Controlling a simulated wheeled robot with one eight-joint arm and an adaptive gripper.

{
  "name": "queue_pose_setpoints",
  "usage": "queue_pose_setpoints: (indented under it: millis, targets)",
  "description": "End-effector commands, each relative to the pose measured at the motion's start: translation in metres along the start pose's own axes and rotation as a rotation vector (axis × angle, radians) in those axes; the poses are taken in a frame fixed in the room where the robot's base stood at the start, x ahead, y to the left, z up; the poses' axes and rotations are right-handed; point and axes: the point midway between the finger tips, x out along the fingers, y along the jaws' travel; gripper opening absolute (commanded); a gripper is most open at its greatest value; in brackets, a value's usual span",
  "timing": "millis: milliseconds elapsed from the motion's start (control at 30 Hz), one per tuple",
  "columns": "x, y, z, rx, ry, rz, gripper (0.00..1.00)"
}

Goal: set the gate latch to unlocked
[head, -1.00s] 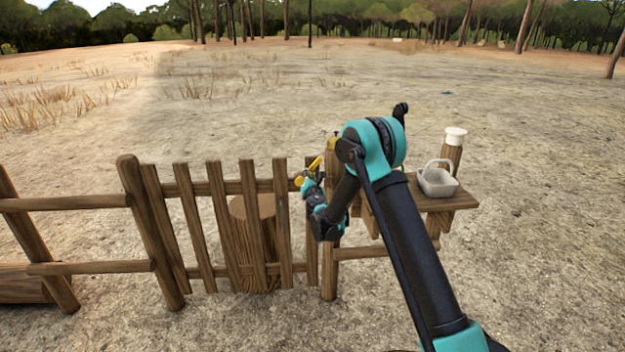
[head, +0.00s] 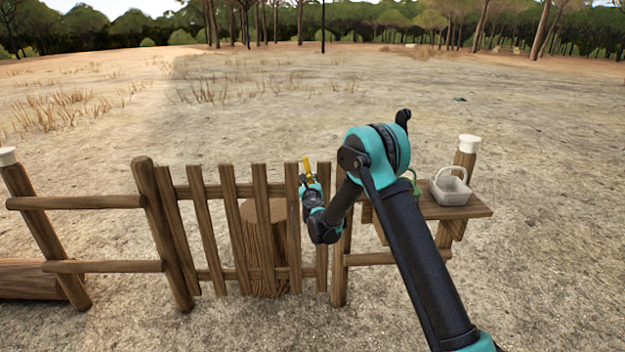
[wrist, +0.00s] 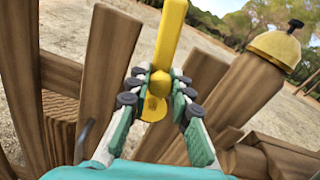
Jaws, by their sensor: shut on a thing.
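The gate latch is a yellow lever (wrist: 169,40) with a round yellow pivot. It stands nearly upright at the gate's right end and also shows in the head view (head: 307,166). My gripper (wrist: 157,90) is shut on the latch, with finger pads on both sides of its lower part. In the head view my gripper (head: 310,186) is at the top of the gate's right-hand slats. The wooden gate (head: 229,205) stands in line with the fence. My arm and gripper hide part of the latch mount and gate post.
A post with a yellow cap and black knob (wrist: 277,48) stands right of the latch in the wrist view. A wooden shelf (head: 460,211) at the right holds a pale basket (head: 450,188) and a green item (head: 415,190). A stump (head: 264,230) stands behind the gate.

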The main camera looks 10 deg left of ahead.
Motion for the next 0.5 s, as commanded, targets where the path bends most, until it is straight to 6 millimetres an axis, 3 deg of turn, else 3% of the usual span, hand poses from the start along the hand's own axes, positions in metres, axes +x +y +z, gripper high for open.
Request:
queue_pose_setpoints:
  millis: [500]
  targets:
    - [0.0002, 0.0091, -0.0011, -0.15, 0.0, 0.001, 0.0]
